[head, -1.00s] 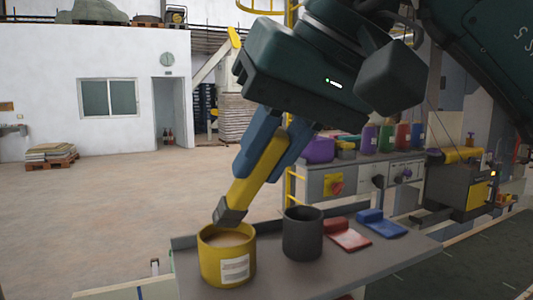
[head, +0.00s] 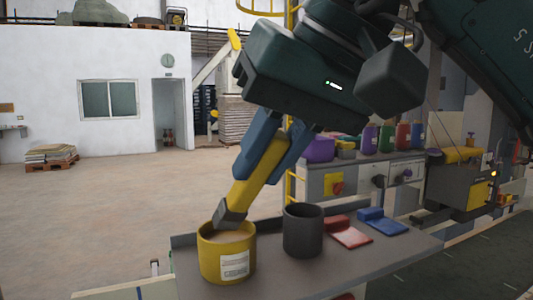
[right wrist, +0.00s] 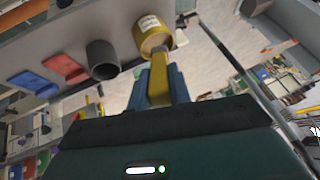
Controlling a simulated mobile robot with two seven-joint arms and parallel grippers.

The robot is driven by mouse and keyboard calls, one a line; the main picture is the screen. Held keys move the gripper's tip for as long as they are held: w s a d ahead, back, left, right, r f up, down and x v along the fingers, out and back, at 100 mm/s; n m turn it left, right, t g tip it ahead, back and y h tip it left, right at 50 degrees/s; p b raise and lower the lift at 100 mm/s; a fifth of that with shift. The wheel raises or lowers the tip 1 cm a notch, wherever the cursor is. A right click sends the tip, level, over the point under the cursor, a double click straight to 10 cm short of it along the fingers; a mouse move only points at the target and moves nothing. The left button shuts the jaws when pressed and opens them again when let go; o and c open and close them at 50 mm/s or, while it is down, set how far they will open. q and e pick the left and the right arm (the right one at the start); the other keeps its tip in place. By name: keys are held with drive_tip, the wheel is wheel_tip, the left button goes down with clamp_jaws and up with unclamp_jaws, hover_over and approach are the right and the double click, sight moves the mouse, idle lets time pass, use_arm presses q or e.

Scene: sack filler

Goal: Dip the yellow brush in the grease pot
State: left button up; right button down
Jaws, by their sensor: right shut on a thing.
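The yellow brush (head: 254,174) is held in my right gripper (head: 269,150), with its dark grey head pointing down and tilted to the lower left. The brush head overlaps the opening of the yellow grease pot (head: 213,264), at the pale grease surface; how deep it sits is hard to tell. The pot has a white label and stands at the left end of a grey shelf. In the right wrist view the brush (right wrist: 158,88) runs from between the blue fingers to the mouth of the pot (right wrist: 150,36). My left gripper is not in view.
A dark grey empty-looking cup (head: 302,231) stands just right of the pot on the grey shelf (head: 300,276). A red tool (head: 348,232) and a blue tool (head: 381,222) lie further right. A bench with several coloured containers stands behind.

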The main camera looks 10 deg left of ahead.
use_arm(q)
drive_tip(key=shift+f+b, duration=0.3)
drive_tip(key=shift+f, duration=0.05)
use_arm(e)
drive_tip(key=shift+f, duration=0.55)
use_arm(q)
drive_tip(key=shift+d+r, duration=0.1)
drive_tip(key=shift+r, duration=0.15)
use_arm(e)
drive_tip(key=shift+f, duration=0.2)
idle(1.0)
drive_tip(key=shift+r+p, duration=0.75)
drive_tip(key=shift+p, duration=0.15)
drive_tip(key=shift+r+p, duration=0.3)
drive_tip(key=shift+r, duration=0.05)
wheel_tip(320, 180, up, 2)
drive_tip(key=shift+r+p, duration=0.1)
drive_tip(key=shift+p, duration=0.95)
wheel_tip(320, 180, up, 2)
drive_tip(key=shift+r+p, duration=0.25)
drive_tip(key=shift+p, duration=1)
drive_tip(key=shift+r, duration=0.25)
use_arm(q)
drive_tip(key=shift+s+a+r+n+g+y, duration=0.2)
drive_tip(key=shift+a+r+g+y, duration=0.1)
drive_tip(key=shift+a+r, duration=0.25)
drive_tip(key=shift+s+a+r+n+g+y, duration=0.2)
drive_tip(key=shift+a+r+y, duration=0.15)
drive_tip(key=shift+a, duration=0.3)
